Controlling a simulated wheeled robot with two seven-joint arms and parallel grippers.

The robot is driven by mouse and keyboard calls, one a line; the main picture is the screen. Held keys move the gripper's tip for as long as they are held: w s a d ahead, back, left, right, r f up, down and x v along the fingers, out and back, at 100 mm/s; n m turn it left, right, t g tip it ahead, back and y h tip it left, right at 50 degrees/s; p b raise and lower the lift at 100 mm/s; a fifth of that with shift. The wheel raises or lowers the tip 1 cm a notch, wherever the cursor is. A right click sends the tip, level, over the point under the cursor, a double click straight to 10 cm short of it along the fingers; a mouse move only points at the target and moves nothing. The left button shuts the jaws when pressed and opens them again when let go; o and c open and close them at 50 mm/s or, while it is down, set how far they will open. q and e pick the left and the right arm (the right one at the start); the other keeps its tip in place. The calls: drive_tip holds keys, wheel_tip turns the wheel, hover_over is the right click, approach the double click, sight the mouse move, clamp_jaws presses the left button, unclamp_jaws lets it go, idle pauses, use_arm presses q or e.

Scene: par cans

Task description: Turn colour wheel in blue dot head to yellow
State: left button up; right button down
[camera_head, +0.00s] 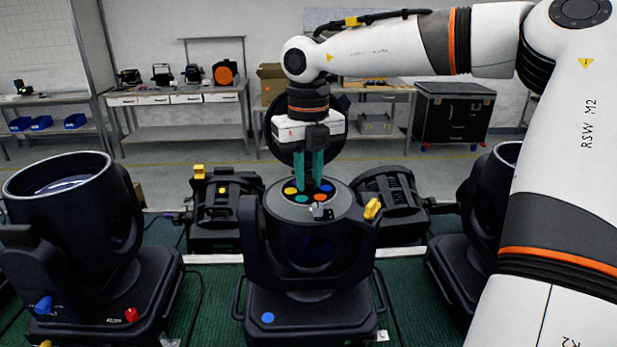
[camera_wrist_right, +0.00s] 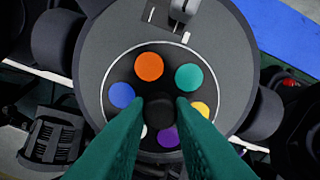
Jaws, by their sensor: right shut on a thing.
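The blue dot head (camera_head: 312,240) stands upright in the middle of the bench, with a blue dot (camera_head: 268,318) on its base. Its lid (camera_head: 342,112) is raised behind the opening. The colour wheel (camera_head: 298,197) lies in the top, with orange, green, yellow, purple, blue and pale discs around a dark hub. In the wrist view the colour wheel (camera_wrist_right: 122,72) has orange at the top, near a small white mark (camera_wrist_right: 186,38) on the rim. My right gripper (camera_wrist_right: 160,105) is shut on the dark hub, coming from above. My left gripper is not in view.
Another head (camera_head: 75,195) with a blue knob and a red knob stands at left. A further head (camera_head: 480,220) is at right, partly behind my right arm. Par lamps (camera_head: 222,205) with yellow parts stand behind. Benches and a black case (camera_head: 450,112) are along the wall.

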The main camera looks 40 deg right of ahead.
sight(309, 180)
drive_tip(key=n, duration=0.3)
drive_tip(key=shift+n, duration=0.4)
drive_tip(key=n, duration=0.4)
drive_tip(key=shift+n, duration=0.3)
drive_tip(key=n, duration=0.4)
drive_tip(key=shift+n+p, duration=0.3)
drive_tip(key=shift+n, duration=1.8)
drive_tip(key=shift+r, duration=0.1)
drive_tip(key=c, duration=1.3)
unclamp_jaws()
drive_tip(key=shift+o, duration=0.2)
wheel_tip(309, 180, up, 12)
drive_tip(key=b, duration=0.2)
